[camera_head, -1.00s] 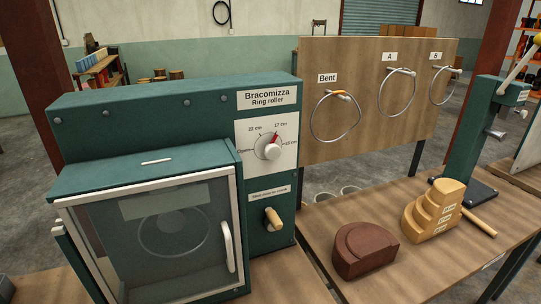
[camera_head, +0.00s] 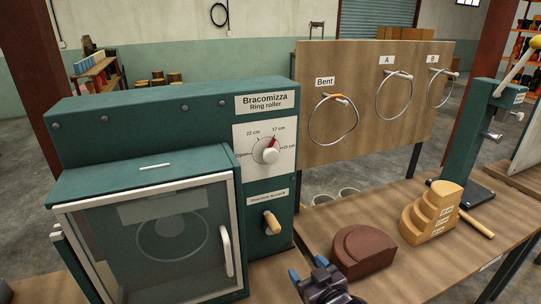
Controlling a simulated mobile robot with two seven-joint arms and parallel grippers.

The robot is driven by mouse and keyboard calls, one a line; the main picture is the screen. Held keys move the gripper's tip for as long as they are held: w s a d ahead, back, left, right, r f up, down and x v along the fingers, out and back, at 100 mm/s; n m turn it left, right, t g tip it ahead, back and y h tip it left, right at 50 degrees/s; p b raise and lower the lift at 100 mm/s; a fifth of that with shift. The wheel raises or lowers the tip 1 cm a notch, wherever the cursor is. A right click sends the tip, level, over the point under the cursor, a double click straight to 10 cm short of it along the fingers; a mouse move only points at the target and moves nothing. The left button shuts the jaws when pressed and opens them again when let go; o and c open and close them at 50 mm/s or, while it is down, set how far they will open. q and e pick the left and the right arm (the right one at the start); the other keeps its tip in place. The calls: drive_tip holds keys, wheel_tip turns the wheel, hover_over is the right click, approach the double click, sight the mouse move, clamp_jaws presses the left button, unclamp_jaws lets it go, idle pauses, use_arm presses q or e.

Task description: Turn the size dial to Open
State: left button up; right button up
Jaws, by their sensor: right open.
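The size dial (camera_head: 269,152) is a pale knob with a red pointer on a white plate, on the front of the green ring roller (camera_head: 170,120). Its pointer aims up and slightly right, at the 17 cm mark. The Open mark (camera_head: 240,155) is at the left of the plate. My right gripper (camera_head: 309,271) comes in at the bottom edge, with blue fingertips apart and nothing seen between them. My left gripper is not in view.
A wooden crank handle (camera_head: 272,222) sticks out below the dial. The glazed door (camera_head: 165,240) has a handle at its right. A brown block (camera_head: 364,252) and a stepped wooden block (camera_head: 431,213) stand on the table. Rings hang on the board (camera_head: 375,150) behind.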

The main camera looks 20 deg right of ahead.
drive_tip(key=w+a+r+t, duration=0.1)
drive_tip(key=w+r, duration=0.3)
drive_tip(key=r, duration=0.3)
drive_tip(key=w+a+r+t, duration=0.1)
drive_tip(key=w+r+t, duration=0.15)
drive_tip(key=r, duration=0.45)
drive_tip(key=m+g, duration=0.1)
drive_tip(key=m, duration=0.1)
approach(272, 158)
drive_tip(key=w, duration=0.3)
drive_tip(key=w+p, duration=0.1)
drive_tip(key=w, duration=0.3)
drive_tip(key=w+p, duration=0.1)
drive_tip(key=w, duration=0.3)
drive_tip(key=shift+a, duration=0.3)
drive_tip(key=c, duration=0.9)
